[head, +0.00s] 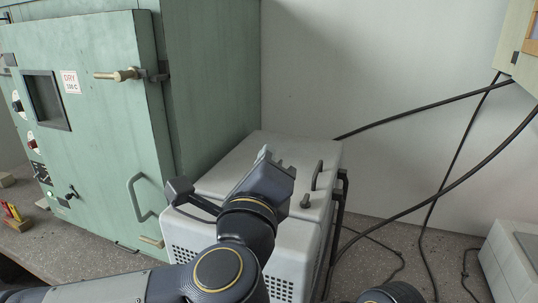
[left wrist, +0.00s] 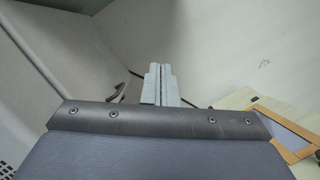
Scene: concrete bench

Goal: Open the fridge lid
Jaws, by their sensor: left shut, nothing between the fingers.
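The fridge is a pale grey box (head: 203,233) with perforated vents on its front, standing beside the green oven. Its lid (head: 285,145) looks down, lying flat on top. A dark handle (head: 317,176) stands on the lid's right part; a dark handle also shows left of the fingers in the left wrist view (left wrist: 118,91). My left gripper (head: 268,155) is over the lid in the picture, left of the handle and apart from it. Its fingers (left wrist: 160,84) are together and empty. My arm hides part of the fridge's front and lid. My right gripper is out of view.
The green oven (head: 100,125) with a latch and handle stands close on the left. Black cables (head: 440,190) hang on the right in front of the pale wall. A white box (head: 510,260) sits at the lower right.

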